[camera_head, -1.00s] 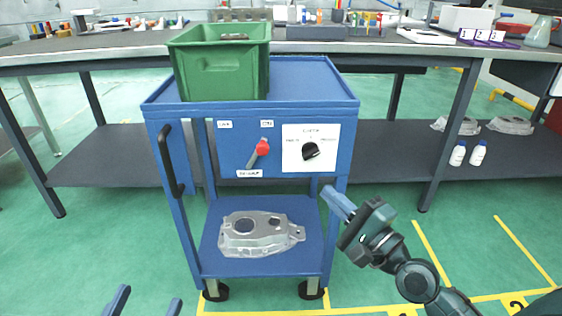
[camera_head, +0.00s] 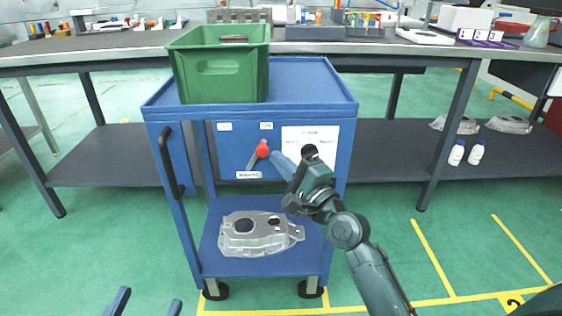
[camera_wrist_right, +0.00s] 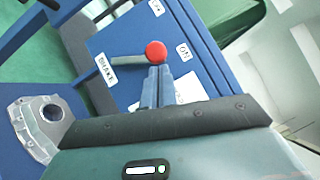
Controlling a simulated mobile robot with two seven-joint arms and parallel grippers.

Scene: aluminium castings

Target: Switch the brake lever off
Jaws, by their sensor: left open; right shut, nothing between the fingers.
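The brake lever (camera_head: 262,150) is on the blue cart's front panel, with a red ball knob and a grey stem slanting down-left from it. In the right wrist view the red knob (camera_wrist_right: 156,52) is just beyond my fingertips, with the stem pointing left. My right gripper (camera_head: 277,157) is shut and empty, its fingertips close to the knob's right side; I cannot tell whether they touch it. It also shows in the right wrist view (camera_wrist_right: 157,85). My left gripper (camera_head: 147,303) is open and empty at the bottom left, away from the cart.
The blue cart (camera_head: 310,85) carries a green crate (camera_head: 218,82) on top and a metal casting (camera_head: 258,233) on its lower shelf. A black handle (camera_head: 167,165) is at left.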

